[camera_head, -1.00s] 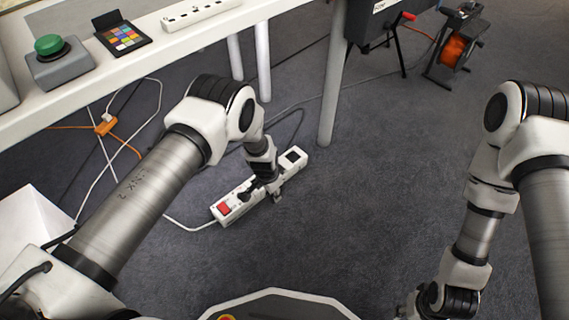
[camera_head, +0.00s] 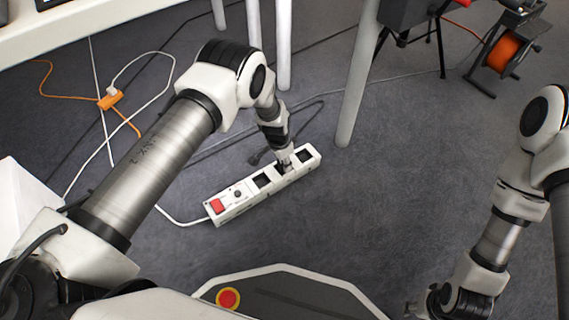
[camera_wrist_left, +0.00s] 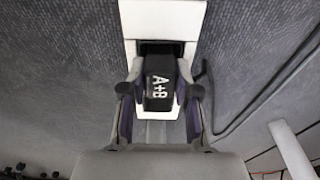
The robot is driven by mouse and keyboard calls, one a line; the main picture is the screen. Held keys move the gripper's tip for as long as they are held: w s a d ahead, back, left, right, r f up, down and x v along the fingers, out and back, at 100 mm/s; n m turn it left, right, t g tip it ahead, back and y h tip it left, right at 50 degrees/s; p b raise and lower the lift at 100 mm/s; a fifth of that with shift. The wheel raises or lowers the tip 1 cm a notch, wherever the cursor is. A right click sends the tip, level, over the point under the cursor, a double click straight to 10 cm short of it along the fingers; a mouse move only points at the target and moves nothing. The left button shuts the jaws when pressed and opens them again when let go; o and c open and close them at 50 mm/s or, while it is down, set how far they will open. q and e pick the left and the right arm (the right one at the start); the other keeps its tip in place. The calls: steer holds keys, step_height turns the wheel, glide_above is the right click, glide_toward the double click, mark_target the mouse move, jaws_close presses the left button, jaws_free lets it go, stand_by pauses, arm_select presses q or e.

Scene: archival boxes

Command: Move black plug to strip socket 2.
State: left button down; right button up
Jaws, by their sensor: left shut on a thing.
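The white power strip (camera_head: 226,207) lies on the carpet, with a red switch (camera_head: 217,205) at its near left end and dark square sockets along its top. My left gripper (camera_head: 284,168) is down at the strip's right half, between two visible sockets.
A dark cable (camera_head: 305,106) loops on the floor behind the strip. White table legs (camera_head: 357,85) stand behind it. An orange connector (camera_head: 110,99) with cords lies at left, an orange cable reel (camera_head: 503,50) at the back right. The carpet right of the strip is clear.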

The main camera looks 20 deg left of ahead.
arm_select(q)
steer(key=shift+f, duration=0.2)
steer(key=c, duration=0.9)
jaws_free()
steer(key=shift+o, duration=0.2)
steer(key=r+p, duration=0.1)
steer(key=r, duration=0.1)
steer(key=r+p, duration=0.2)
steer(key=r, duration=0.1)
steer(key=r+p, duration=0.2)
steer(key=r, duration=0.1)
steer(key=shift+s+a, duration=0.25)
steer(key=shift+s, duration=0.1)
